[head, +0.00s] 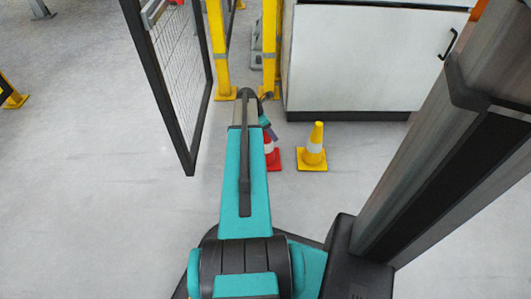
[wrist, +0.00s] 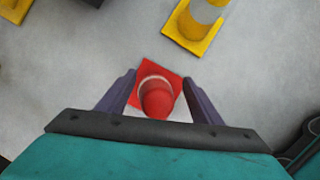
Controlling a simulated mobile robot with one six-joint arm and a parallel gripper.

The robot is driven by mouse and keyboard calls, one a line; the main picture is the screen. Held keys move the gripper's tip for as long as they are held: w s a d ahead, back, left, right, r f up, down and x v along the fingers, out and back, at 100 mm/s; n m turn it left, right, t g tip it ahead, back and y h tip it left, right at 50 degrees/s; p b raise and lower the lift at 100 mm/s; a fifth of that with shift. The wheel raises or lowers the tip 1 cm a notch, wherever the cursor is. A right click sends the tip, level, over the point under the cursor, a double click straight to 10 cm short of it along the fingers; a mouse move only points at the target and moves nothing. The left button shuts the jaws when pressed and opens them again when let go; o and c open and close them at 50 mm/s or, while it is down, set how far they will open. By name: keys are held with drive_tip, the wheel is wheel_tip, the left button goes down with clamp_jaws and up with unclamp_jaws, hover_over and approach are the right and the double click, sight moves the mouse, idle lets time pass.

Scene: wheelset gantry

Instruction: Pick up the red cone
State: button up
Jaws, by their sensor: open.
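The red cone (wrist: 157,97) has a white band and a square red base. In the wrist view it stands between the two fingers of my gripper (wrist: 158,97), seen from above, with a gap showing on each side. My gripper is open. I cannot tell how far the fingertips are above the floor. In the head view the red cone (head: 273,158) is partly hidden behind my arm, and my fingers are mostly hidden too.
A yellow cone (head: 313,150) stands just right of the red one. Behind are yellow posts (head: 221,50) and a white cabinet (head: 365,60). A dark mesh gate (head: 180,70) stands to the left.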

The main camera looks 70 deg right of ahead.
clamp_jaws()
idle(0.3)
drive_tip(key=shift+r, duration=0.2)
drive_tip(key=shift+r+p, duration=1.15)
drive_tip(key=shift+r, duration=0.45)
drive_tip(key=w+a+r+p, duration=0.1)
drive_tip(key=w+a+p, duration=0.4)
drive_tip(key=a, duration=0.9)
drive_tip(key=shift+w+r, duration=0.25)
drive_tip(key=shift+w, duration=1.1)
